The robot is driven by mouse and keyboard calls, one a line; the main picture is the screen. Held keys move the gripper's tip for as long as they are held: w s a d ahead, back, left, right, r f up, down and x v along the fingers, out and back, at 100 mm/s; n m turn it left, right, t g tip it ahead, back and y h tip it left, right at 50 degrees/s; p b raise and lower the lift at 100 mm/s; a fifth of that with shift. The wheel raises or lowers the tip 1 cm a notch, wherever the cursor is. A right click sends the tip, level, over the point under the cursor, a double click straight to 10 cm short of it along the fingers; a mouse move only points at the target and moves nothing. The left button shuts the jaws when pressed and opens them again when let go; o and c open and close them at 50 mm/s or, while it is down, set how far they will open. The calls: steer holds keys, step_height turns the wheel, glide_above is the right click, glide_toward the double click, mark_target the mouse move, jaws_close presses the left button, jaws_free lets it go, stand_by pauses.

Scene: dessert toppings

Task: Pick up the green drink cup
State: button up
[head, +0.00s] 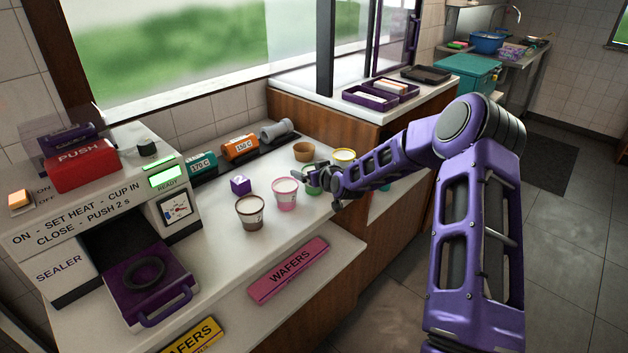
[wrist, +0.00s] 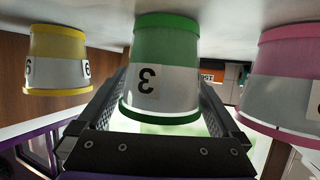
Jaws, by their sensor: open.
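The green drink cup (head: 312,183) stands on the white counter, largely hidden behind my gripper (head: 322,182) in the head view. In the wrist view, whose picture is upside down, the green cup (wrist: 165,45) shows a white label with a 3. My gripper (wrist: 163,92) is open, with one finger on each side of the cup. A small gap seems to show beside each finger, but I cannot tell whether either touches it.
A pink cup (head: 286,194) and a yellow cup (head: 343,156) stand close on either side. A brown cup (head: 250,212), a tan cup (head: 303,151) and a purple cube (head: 240,186) are nearby. The sealer (head: 110,225) fills the left. The counter's front edge is close.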

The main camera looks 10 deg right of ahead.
steer(key=shift+r, duration=0.1)
steer(key=c, duration=1.2)
